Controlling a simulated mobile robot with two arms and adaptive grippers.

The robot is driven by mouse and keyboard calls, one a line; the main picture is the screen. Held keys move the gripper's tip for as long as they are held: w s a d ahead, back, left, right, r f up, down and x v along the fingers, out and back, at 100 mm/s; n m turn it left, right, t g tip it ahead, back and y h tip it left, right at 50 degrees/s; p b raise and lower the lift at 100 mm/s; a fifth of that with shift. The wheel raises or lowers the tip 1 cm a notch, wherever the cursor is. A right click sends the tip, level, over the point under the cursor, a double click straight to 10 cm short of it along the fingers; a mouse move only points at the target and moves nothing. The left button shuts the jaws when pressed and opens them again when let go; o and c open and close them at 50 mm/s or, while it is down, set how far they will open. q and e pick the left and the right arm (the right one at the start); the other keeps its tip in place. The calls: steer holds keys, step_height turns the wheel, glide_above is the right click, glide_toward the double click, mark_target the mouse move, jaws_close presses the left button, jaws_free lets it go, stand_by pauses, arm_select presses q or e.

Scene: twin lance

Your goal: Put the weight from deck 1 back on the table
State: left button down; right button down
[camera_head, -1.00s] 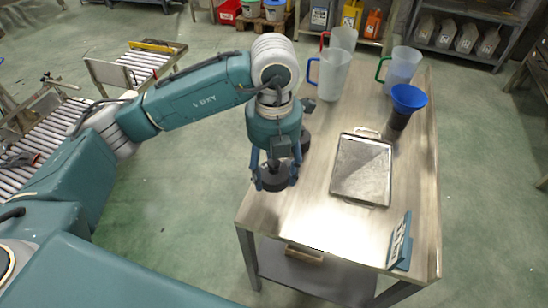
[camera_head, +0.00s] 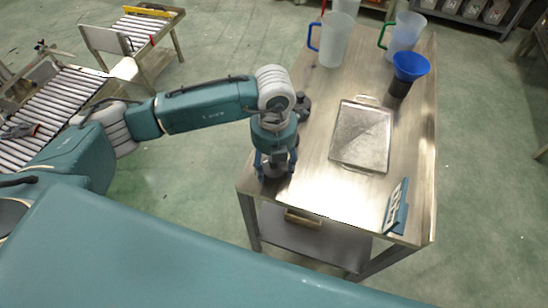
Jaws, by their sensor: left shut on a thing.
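My left gripper (camera_head: 276,174) is at the left edge of the metal table (camera_head: 325,195), pointing down. It is shut on a dark round weight (camera_head: 275,167), which the fingers partly hide. The weight is at or just above the table top; I cannot tell if it touches. Another dark object (camera_head: 302,106), perhaps a second weight, stands on the table just behind my left wrist. I cannot make out a thing marked deck 1. My right gripper is not in view.
A metal tray (camera_head: 361,137) lies mid-table. A blue funnel (camera_head: 410,66) on a dark base and clear jugs (camera_head: 333,45) with coloured handles stand behind. A small blue rack (camera_head: 396,206) is at the front right. The table front between gripper and rack is clear.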

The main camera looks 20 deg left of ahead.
arm_select(q)
steer(key=c, duration=0.7)
jaws_free()
steer(key=shift+o, duration=0.2)
steer(key=shift+r, duration=0.45)
step_height(320, 180, up, 11)
steer(key=shift+r+b, duration=0.2)
steer(key=shift+b, duration=0.35)
steer(key=shift+f, duration=0.1)
